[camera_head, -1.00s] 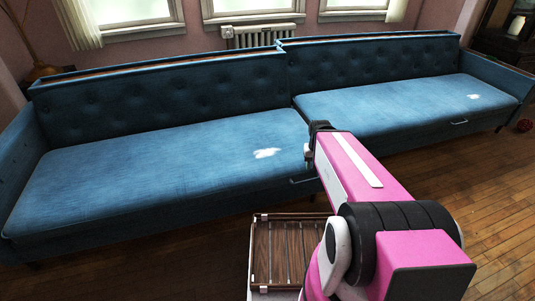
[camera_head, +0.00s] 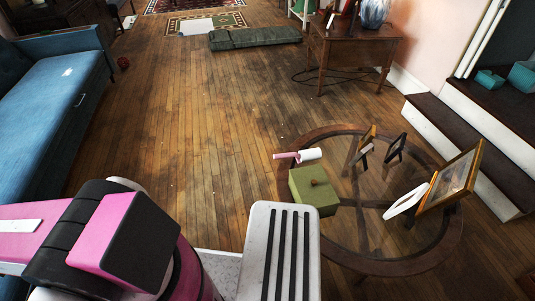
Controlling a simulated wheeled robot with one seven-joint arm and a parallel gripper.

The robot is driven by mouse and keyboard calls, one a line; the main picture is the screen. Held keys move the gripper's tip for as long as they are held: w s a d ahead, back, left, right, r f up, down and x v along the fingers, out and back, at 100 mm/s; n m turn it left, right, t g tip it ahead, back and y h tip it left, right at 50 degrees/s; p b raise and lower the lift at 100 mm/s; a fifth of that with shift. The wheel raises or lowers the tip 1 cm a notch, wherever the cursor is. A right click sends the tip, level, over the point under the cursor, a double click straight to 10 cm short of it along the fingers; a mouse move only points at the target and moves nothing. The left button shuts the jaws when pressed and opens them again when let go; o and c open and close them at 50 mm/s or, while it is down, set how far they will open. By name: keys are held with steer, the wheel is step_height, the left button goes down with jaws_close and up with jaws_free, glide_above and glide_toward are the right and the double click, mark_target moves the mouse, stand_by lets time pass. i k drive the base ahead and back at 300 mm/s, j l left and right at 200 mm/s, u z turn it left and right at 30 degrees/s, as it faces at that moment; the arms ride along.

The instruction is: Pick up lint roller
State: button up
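A lint roller (camera_head: 309,154) with a white roll and a pink handle lies at the far left edge of a round glass-topped table (camera_head: 452,246) with a wooden rim. Its handle points left, past the rim. My gripper is out of view; only pink, black and white parts of my arm show at the lower left.
Steps (camera_head: 465,143) rise at the right. A blue sofa (camera_head: 57,96) stands left. The wooden floor (camera_head: 200,120) between is mostly clear.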

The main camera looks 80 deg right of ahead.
mark_target(315, 153)
steer(key=k+j+z, duration=0.1)
steer(key=z, duration=3.45)
steer(key=j+u, duration=0.1)
steer(key=u, duration=2.2)
steer(key=k+l+u, duration=0.1)
steer(key=u, duration=1.2)
steer(key=i+l+z, duration=0.1)
steer(key=z, duration=0.3)
steer(key=k+l+z, duration=0.1)
steer(key=z, duration=3.65)
